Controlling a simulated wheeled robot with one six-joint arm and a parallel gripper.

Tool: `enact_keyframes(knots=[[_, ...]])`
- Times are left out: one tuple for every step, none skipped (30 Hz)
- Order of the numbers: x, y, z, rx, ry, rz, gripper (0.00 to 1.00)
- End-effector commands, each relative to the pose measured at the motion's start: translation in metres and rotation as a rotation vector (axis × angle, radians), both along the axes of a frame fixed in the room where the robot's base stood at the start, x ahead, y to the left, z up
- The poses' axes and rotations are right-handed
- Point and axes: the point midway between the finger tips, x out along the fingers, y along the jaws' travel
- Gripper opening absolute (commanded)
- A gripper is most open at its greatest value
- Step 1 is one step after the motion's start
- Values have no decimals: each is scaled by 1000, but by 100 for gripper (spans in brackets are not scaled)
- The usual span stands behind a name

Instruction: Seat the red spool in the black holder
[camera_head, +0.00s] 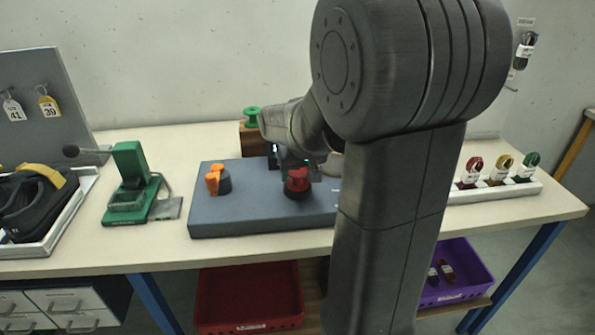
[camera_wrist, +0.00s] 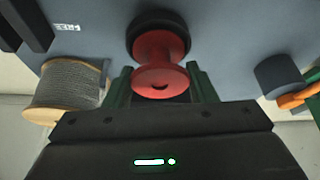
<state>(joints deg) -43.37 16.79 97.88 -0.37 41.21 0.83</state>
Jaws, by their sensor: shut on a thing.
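The red spool (camera_head: 298,180) stands over the black holder (camera_head: 298,194) on the blue-grey board, in the middle of the head view. In the wrist view the red spool (camera_wrist: 160,50) reaches into or against the round black holder (camera_wrist: 158,22); how deep it sits I cannot tell. My gripper (camera_head: 296,168) comes down from above and is shut on the red spool. Its green fingers (camera_wrist: 162,84) are on either side of the spool's near end in the wrist view. My arm hides part of the board's right side.
The blue-grey board (camera_head: 255,213) also carries an orange piece (camera_head: 213,182) at a dark holder. A spool of grey cord (camera_wrist: 65,85) lies close beside my gripper. A green spool (camera_head: 251,115) sits on a wooden block behind. A green press (camera_head: 131,185) stands left.

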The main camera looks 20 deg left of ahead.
Motion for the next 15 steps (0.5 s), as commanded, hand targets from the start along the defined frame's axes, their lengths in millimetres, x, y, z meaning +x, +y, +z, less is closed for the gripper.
enact_keyframes(knots=[[0, 0, 0, 0, 0, 0, 29], [0, 0, 0, 0, 0, 0, 29], [0, 0, -1, 0, 0, 0, 29], [0, 0, -1, 0, 0, 0, 29], [0, 0, -2, 0, 0, 0, 29], [0, 0, -2, 0, 0, 0, 29], [0, 0, -3, 0, 0, 0, 29], [0, 0, -4, 0, 0, 0, 29], [0, 0, -5, 0, 0, 0, 29], [0, 0, -5, 0, 0, 0, 29], [0, 0, -6, 0, 0, 0, 29], [0, 0, -7, 0, 0, 0, 29], [0, 0, -7, 0, 0, 0, 29], [0, 0, -8, 0, 0, 0, 29], [0, 0, -9, 0, 0, 0, 29]])
